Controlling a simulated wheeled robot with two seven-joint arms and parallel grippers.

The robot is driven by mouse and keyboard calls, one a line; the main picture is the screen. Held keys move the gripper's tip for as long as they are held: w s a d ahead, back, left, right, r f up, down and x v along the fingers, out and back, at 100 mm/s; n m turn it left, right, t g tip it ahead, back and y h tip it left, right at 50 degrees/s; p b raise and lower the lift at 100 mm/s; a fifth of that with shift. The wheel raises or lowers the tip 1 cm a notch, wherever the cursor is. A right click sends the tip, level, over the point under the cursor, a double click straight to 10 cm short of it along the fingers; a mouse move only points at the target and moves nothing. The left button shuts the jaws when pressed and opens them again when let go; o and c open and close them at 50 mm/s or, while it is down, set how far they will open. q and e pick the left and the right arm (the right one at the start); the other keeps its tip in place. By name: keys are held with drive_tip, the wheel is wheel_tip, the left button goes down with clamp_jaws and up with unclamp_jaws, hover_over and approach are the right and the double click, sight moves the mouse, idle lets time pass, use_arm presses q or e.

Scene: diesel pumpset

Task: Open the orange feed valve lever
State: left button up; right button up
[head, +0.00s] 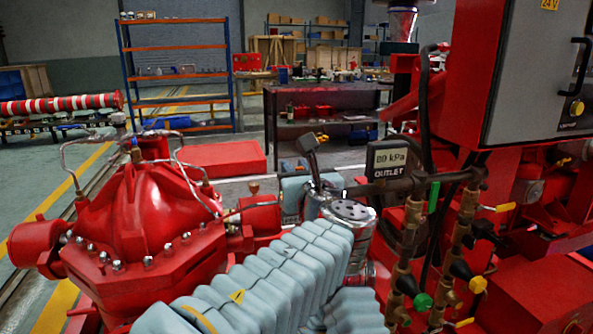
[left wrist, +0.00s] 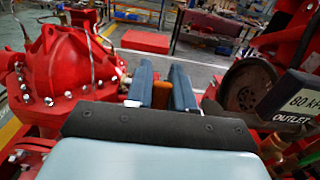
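An orange-yellow lever (head: 499,207) sticks out to the right from the brass valve pipework (head: 462,220) in the head view. I take it for the feed valve lever, but cannot be sure, as another yellow-orange handle (head: 464,322) shows lower down. My left gripper (head: 304,168) is well to the left of this pipework, left of the "80 kPa OUTLET" sign (head: 388,160). I cannot make out the lever in that view. My right gripper is not in view.
A red bolted pump casing (head: 145,220) with thin metal pipes stands on the left. A grey control box (head: 535,75) hangs at upper right. Green (head: 423,301) and yellow (head: 478,285) knobs sit low on the pipework. A dark workbench (head: 325,110) stands behind.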

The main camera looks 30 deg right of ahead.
use_arm(q)
clamp_jaws()
